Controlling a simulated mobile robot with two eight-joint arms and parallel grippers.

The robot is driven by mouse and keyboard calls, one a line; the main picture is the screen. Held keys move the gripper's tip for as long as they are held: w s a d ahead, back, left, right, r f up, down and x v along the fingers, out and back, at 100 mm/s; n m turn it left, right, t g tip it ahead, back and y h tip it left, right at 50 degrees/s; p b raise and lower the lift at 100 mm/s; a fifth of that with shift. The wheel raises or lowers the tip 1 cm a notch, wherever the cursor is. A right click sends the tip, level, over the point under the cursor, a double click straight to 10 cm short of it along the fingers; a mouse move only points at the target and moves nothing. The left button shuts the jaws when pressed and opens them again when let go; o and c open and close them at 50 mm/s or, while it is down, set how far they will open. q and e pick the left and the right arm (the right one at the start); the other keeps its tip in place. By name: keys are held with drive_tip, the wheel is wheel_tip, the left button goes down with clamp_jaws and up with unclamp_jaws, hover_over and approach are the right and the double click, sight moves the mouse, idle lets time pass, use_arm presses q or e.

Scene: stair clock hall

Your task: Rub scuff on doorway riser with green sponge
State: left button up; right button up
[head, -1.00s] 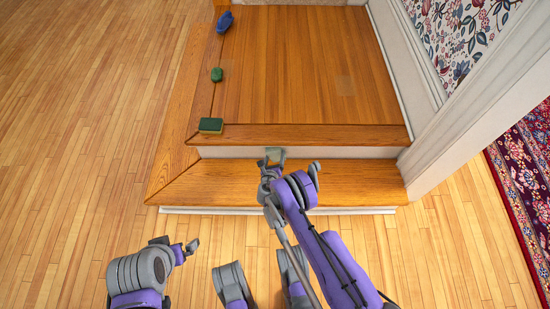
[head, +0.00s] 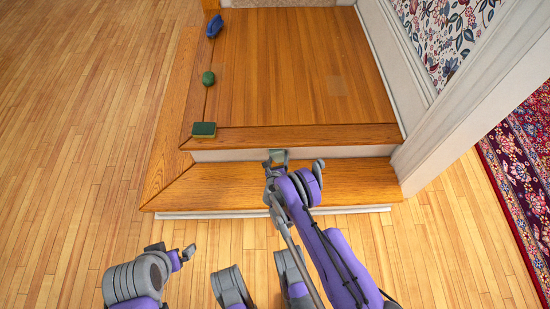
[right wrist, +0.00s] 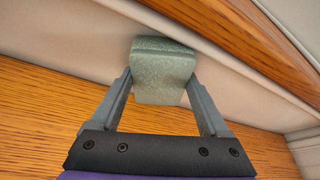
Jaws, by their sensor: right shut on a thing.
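My right gripper (head: 276,164) is shut on a pale green sponge (right wrist: 162,72), a block held between its two fingers. The sponge also shows in the head view (head: 278,155), against the pale riser (head: 340,152) under the upper step's edge. In the right wrist view its far end appears to meet the riser (right wrist: 225,72). I see no scuff on the bare riser; the part behind the sponge is hidden. My left gripper (head: 188,253) is low at the left over the floor, away from the steps, and too small to read.
On the landing's left side are a dark green and yellow block (head: 204,130), a green rounded thing (head: 208,78) and a blue brush-like thing (head: 214,26). A white post (head: 430,145) bounds the step at right. The lower tread (head: 190,190) is clear.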

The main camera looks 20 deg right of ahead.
drive_tip(key=shift+w+a, duration=0.35)
drive_tip(key=shift+a, duration=0.45)
drive_tip(key=shift+w+a, duration=0.3)
drive_tip(key=shift+a, duration=0.55)
drive_tip(key=shift+c, duration=1.3)
drive_tip(key=shift+w+a, duration=0.2)
drive_tip(key=shift+a, duration=0.3)
drive_tip(key=shift+s+a, duration=0.25)
drive_tip(key=shift+s, duration=0.25)
drive_tip(key=shift+s+a+p, duration=0.2)
drive_tip(key=shift+s+p, duration=0.05)
drive_tip(key=shift+s, duration=1)
drive_tip(key=shift+s+a+p, duration=0.15)
drive_tip(key=shift+s+p, duration=0.05)
drive_tip(key=shift+s, duration=1)
drive_tip(key=shift+s+f, duration=0.1)
